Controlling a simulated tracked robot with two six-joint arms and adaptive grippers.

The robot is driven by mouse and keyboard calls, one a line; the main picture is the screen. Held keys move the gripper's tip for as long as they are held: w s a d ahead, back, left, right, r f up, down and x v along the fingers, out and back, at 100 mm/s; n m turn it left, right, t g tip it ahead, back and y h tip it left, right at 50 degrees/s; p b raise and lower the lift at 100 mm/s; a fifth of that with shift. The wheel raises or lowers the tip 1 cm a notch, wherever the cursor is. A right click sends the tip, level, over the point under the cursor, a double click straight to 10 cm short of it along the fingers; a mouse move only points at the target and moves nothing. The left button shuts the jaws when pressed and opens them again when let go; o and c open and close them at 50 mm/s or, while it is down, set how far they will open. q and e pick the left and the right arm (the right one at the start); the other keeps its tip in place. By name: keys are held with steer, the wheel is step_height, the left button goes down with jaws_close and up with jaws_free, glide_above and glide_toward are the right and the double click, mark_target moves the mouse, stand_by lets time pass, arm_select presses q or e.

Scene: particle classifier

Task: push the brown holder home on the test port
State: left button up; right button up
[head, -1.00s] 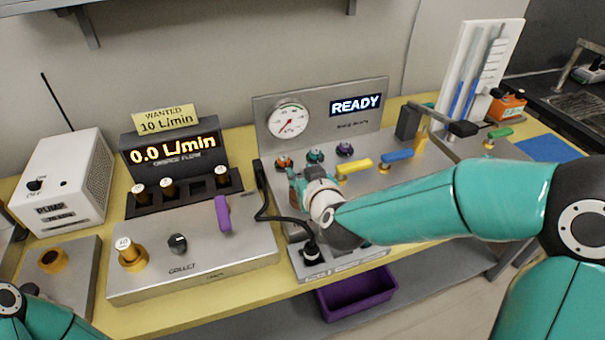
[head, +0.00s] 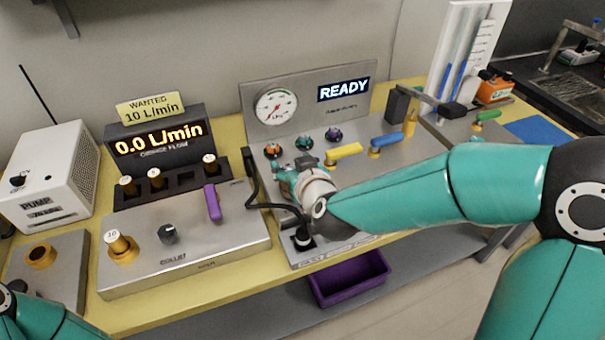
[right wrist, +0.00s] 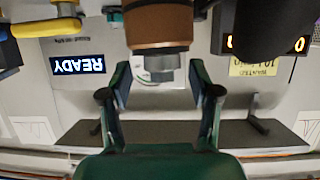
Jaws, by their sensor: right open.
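The brown holder (right wrist: 158,25) shows large at the top middle of the right wrist view, with a pale hex-shaped piece on its end. My right gripper (right wrist: 160,80) is open, its two fingers apart on either side below the holder. The hex piece lies between the fingertips in the picture; I cannot tell whether they touch it. In the head view my right gripper (head: 287,178) is low over the grey test panel. The gripper and wrist hide the holder and the test port there. Only part of my left arm shows at the lower left.
Yellow (head: 344,154) and blue (head: 388,143) levers stand right of the gripper. A black cable (head: 252,190) runs to a plug (head: 302,238) in front of it. The gauge panel (head: 360,115) with its READY display rises behind. A purple bin (head: 350,279) sits below.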

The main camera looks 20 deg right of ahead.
steer(key=v, duration=1.1)
steer(key=shift+f, duration=0.1)
